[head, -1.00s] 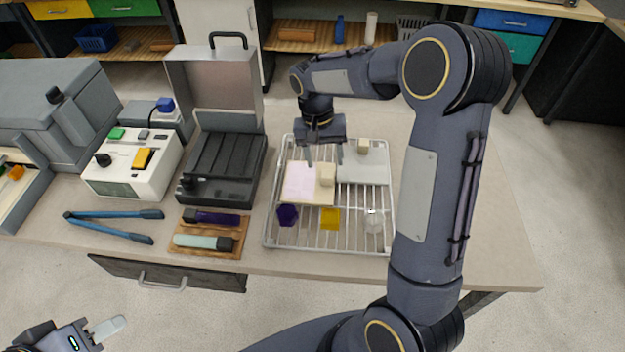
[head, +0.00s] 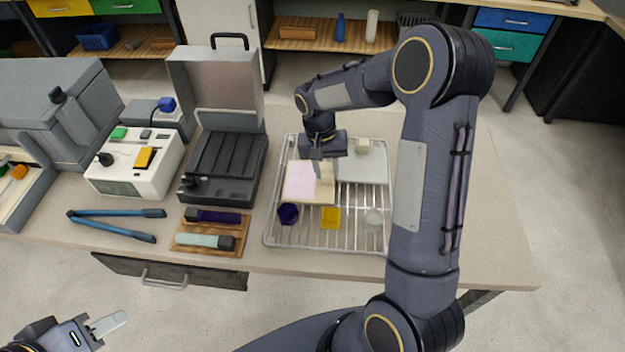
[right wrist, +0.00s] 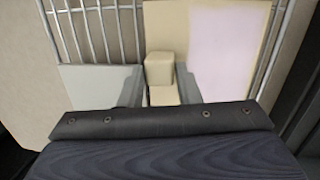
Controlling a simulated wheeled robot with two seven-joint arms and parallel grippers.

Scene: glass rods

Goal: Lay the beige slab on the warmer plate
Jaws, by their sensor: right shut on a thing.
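The beige slab (head: 307,187), with a pale pink face and a beige block-shaped knob, lies on the wire rack (head: 268,228). My right gripper (head: 325,172) is over the slab's right part, its jaws closed on the knob. In the right wrist view the knob (right wrist: 158,70) is between the fingers, and the slab (right wrist: 165,28) extends beyond it. The dark ribbed plate (head: 226,158) of an open-lidded black device, apparently the warmer, is left of the rack and looks empty. My left gripper (head: 105,325) is low at the left, away from the table; its jaw opening is unclear.
A pale grey slab (head: 372,170) with a knob lies beside the beige one. A purple piece (head: 288,213), a yellow piece (head: 330,217) and a clear piece (head: 374,219) are at the rack's front. The upright lid (head: 215,90) stands behind the ribbed plate. A white control box (head: 130,175) is further left.

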